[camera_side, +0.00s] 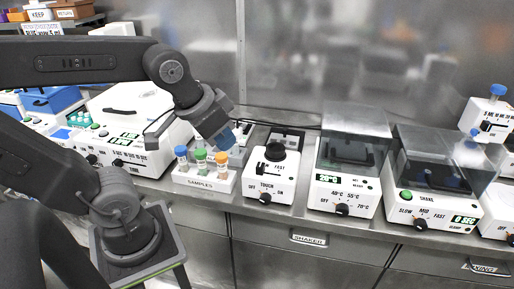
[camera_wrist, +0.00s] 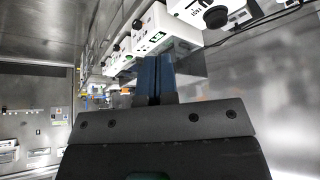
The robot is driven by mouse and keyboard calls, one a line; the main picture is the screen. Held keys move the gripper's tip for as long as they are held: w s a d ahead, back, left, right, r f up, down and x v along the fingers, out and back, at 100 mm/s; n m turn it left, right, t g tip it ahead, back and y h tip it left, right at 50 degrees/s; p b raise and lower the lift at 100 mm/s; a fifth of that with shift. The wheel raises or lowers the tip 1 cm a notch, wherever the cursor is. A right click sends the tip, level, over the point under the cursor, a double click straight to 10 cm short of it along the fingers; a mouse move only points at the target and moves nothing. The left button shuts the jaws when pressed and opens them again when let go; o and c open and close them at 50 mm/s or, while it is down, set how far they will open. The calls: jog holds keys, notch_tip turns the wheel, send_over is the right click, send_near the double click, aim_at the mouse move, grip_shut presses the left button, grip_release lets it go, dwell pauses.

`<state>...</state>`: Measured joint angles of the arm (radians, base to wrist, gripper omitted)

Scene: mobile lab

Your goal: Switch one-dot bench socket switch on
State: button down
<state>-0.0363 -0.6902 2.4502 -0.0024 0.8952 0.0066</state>
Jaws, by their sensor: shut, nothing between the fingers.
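My gripper (camera_side: 222,139) hangs above and behind the sample rack in the side view. Its blue fingers also show in the wrist view (camera_wrist: 157,78), shut together with nothing between them. Low metal socket boxes seem to stand at the wall behind the mixer (camera_side: 287,136); the mixer partly hides them. Another pale fitting is partly visible just right of my fingers, largely covered by them. The dots and the switch positions are too small to read, so I cannot tell which one is the one-dot switch.
The sample rack (camera_side: 205,179) with capped tubes stands in front of my gripper. A white mixer (camera_side: 272,176) with a black top is to its right. A lidded heater (camera_side: 346,190) and shaker (camera_side: 432,202) stand further right. A large white device (camera_side: 137,132) is on the left.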

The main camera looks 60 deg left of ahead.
jog(key=w+a+n+g+y, duration=0.15)
jog(key=w+a+n, duration=0.35)
jog(key=w+a, duration=1.5)
jog(key=a+f+n, duration=0.1)
jog(key=a+f, duration=0.3)
jog(key=a, duration=0.5)
jog(key=a+f+n+y, duration=0.1)
jog(key=a+f, duration=0.3)
jog(key=a, duration=0.6)
jog(key=a+f+n+g, duration=0.1)
jog(key=a+f, duration=0.4)
jog(key=a, duration=0.4)
jog(key=shift+s+a+n, duration=0.15)
jog(key=shift+s+n, duration=0.15)
jog(key=x, duration=1.4)
jog(key=shift+s, duration=0.3)
jog(key=shift+f, duration=0.1)
